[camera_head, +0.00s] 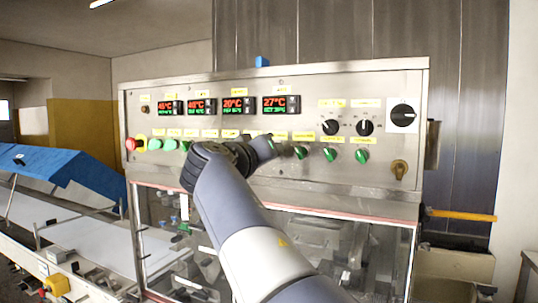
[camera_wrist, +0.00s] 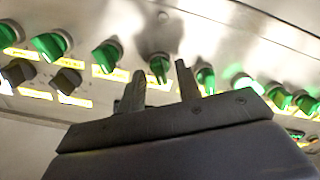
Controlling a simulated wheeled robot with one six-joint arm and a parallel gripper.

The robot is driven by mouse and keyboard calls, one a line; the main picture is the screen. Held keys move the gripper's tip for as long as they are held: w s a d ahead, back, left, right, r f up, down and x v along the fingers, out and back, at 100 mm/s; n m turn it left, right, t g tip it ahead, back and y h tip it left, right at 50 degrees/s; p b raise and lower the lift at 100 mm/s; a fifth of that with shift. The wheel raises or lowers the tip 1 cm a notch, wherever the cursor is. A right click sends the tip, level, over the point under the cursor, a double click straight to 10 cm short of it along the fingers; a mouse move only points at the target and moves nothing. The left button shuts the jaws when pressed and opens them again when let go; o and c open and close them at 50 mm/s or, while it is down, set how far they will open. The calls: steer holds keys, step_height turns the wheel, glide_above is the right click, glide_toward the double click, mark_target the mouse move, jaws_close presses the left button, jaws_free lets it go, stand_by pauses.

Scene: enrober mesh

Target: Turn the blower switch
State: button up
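The control panel (camera_head: 230,170) carries a row of green rotary switches under small yellow labels. The labels are too small to read, so I cannot tell by text which one is the blower switch. My gripper (camera_head: 268,147) is up at the panel, over the middle of this row, and hides part of it. In the wrist view my gripper (camera_wrist: 160,72) has its two fingers apart, with one green switch (camera_wrist: 159,66) showing between the fingertips. I cannot tell whether the fingers touch it. Another green switch (camera_wrist: 205,79) is just right of the right finger.
More green switches (camera_head: 329,154) lie to the right, with black knobs (camera_head: 331,127) above them. A red emergency button (camera_head: 130,144) is at the far left. Red-digit displays (camera_head: 281,105) run above the row. A transparent cover (camera_head: 330,245) is below the panel.

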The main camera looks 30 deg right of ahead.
steer(key=b+v, duration=0.2)
steer(key=v, duration=0.8)
steer(key=shift+b, duration=0.4)
steer(key=shift+d, duration=0.1)
steer(key=p+x, duration=0.3)
steer(key=x, duration=0.7)
steer(key=shift+w+d, duration=0.2)
steer(key=shift+d, duration=0.05)
